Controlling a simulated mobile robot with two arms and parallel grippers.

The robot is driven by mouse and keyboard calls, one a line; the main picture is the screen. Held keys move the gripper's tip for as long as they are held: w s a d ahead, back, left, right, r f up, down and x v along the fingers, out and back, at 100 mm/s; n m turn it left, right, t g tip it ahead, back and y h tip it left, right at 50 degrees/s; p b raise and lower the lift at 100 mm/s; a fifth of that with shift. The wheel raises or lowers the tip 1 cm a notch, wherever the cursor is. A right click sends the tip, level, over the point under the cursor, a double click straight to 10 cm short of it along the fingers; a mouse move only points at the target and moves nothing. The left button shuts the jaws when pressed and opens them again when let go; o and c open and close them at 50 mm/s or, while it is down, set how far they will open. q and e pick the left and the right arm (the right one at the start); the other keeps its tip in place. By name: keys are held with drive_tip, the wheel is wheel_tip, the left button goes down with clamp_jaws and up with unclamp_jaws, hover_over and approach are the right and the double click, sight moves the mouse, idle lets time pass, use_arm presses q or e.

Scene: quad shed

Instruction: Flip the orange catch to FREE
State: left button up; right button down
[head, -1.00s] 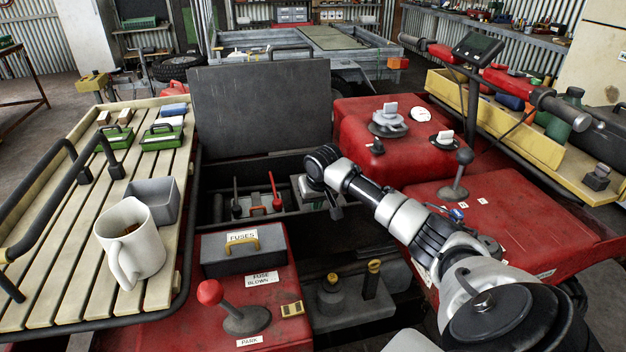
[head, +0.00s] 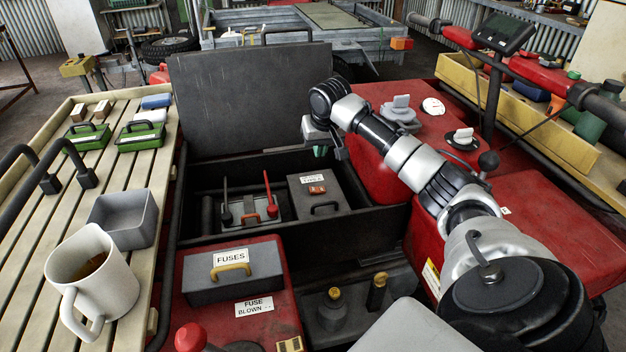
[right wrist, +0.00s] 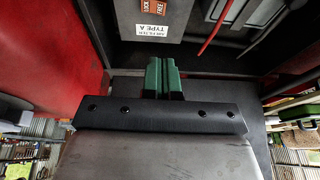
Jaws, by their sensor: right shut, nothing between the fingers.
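A dark grey box with a label reading AIR FILTER TYPE A (head: 335,205) stands in the open black bay. A small orange-red catch (head: 317,190) sits on its top, below the label. In the right wrist view the orange part (right wrist: 172,12) shows LOCK and FREE lettering, upside down and cut by the top edge. Which way the catch points I cannot tell. My right gripper (head: 320,151) is above the back of the box, apart from the catch. Its green fingers are together and empty in the right wrist view (right wrist: 165,78). My left gripper is out of view.
Left of the box are red-handled (head: 270,205) and black levers with an orange-red piece between. A raised black lid (head: 250,100) stands behind the bay. A FUSES box (head: 230,275) is in front. A mug (head: 115,290) stands on the slatted rack, left.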

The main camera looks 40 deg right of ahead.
approach(312, 189)
drive_tip(key=x, duration=0.5)
drive_tip(key=shift+w+d+f+b, duration=0.15)
drive_tip(key=shift+w+d+b, duration=0.1)
drive_tip(key=shift+w+b, duration=0.15)
drive_tip(key=shift+a+f, duration=0.15)
drive_tip(key=shift+f, duration=0.7)
drive_tip(key=shift+a+f+p, duration=0.15)
drive_tip(key=shift+p, duration=0.45)
drive_tip(key=shift+f+h, duration=0.1)
drive_tip(key=shift+h, duration=0.2)
drive_tip(key=shift+d, duration=0.2)
